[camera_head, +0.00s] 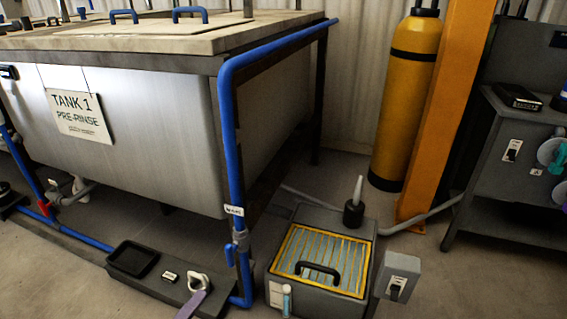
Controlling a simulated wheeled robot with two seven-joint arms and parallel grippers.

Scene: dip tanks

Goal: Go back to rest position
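Neither of my grippers shows in the head view, and no part of my arms can be made out. A large grey tank (150,130) labelled "TANK 1 PRE-RINSE" on a sign (78,117) fills the left and middle of the view. Its light-coloured lid (160,38) is on and has blue handles (190,14).
A grey box (320,217) with a yellow-framed grille (322,260) stands on the floor. A low ledge (180,291) with a black tray (132,260) runs before the tank. A yellow cylinder (405,105), orange post (447,110) and dark cabinet (500,165) stand right. Floor at lower right is clear.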

